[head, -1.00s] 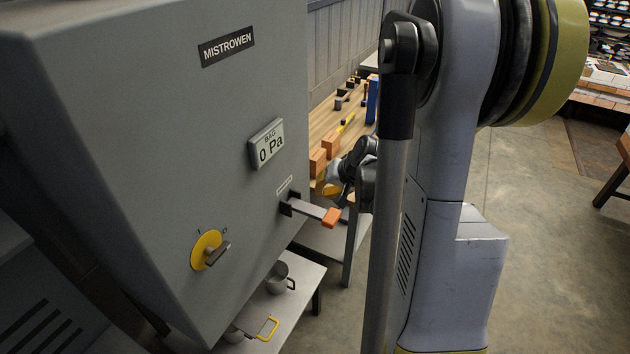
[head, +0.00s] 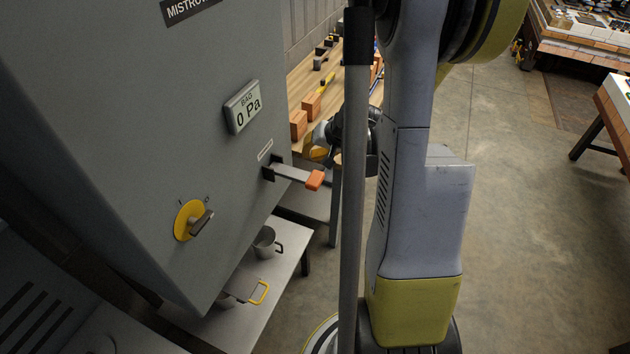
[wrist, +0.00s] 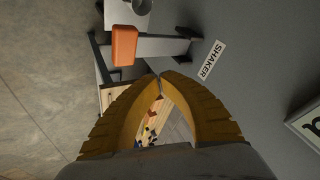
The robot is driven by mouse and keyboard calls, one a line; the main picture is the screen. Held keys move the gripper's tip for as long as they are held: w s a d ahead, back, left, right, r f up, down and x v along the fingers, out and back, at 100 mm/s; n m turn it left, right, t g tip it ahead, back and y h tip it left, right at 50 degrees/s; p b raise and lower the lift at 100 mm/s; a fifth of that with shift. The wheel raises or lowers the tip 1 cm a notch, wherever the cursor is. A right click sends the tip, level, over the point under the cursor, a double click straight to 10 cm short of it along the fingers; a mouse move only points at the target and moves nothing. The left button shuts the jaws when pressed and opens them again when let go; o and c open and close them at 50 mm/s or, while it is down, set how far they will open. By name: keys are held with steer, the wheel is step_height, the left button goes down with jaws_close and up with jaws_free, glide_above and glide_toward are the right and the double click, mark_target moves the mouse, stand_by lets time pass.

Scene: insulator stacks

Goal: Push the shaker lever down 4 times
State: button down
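The shaker lever (head: 296,173) is a grey bar with an orange tip, sticking out from the grey machine's side below a small label. In the wrist view its orange tip (wrist: 124,45) and bar lie just beyond my fingertips, beside the SHAKER label (wrist: 212,59). My gripper (head: 318,153) is just above the lever's orange end in the head view, partly hidden by my arm. In the wrist view the yellow fingers of my gripper (wrist: 161,76) meet at their tips with nothing between them. They appear apart from the lever.
The machine's display (head: 243,106) reads 0 Pa. A yellow rotary knob (head: 187,220) is lower left of the lever. A low shelf (head: 282,262) below holds metal pots. A wooden workbench (head: 308,78) with bricks and tools stands behind. Open floor lies to the right.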

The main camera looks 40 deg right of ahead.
mark_target(307, 174)
step_height(307, 174, down, 6)
steer(key=b, duration=0.3)
steer(key=shift+r+b, duration=0.25)
steer(key=shift+b, duration=0.15)
steer(key=shift+f+b, duration=0.35)
stand_by(0.6)
steer(key=shift+f+b, duration=0.45)
steer(key=shift+b, duration=0.15)
